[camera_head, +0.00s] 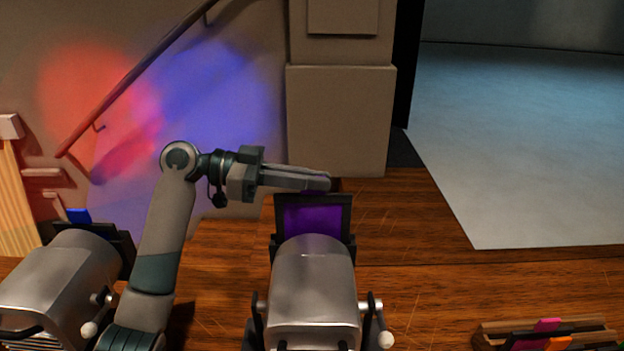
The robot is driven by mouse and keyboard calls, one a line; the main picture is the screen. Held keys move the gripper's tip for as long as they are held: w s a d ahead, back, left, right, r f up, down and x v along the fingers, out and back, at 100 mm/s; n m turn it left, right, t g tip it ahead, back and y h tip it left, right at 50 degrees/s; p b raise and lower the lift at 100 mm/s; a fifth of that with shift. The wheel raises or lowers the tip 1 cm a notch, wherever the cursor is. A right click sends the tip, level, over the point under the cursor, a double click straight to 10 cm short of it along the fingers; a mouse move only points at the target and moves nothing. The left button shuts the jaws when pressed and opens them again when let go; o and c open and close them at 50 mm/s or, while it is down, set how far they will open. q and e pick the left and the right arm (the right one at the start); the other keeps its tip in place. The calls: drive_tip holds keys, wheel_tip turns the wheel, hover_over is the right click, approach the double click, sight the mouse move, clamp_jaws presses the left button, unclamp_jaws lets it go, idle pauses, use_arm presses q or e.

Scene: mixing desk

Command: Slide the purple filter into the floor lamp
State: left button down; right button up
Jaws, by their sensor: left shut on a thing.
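The purple filter (312,219) stands upright in the dark frame at the front of the middle floor lamp (313,285). Its purple face fills the frame's opening, and a bit of purple shows above the frame's top edge at the fingertips. My left gripper (318,182) reaches in from the left and is shut on the filter's top. The fingers hide most of that top part, so I cannot tell how deep the filter sits. My right gripper is not in view.
A second lamp (62,285) with a blue tab (78,215) stands at the left, beside my left arm. A wooden rack (492,331) with pink and orange filters is at the bottom right. A stone pillar (338,120) rises behind the gripper.

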sight(312, 202)
use_arm(q)
drive_tip(key=shift+f+b, duration=2.1)
drive_tip(key=shift+f, duration=0.4)
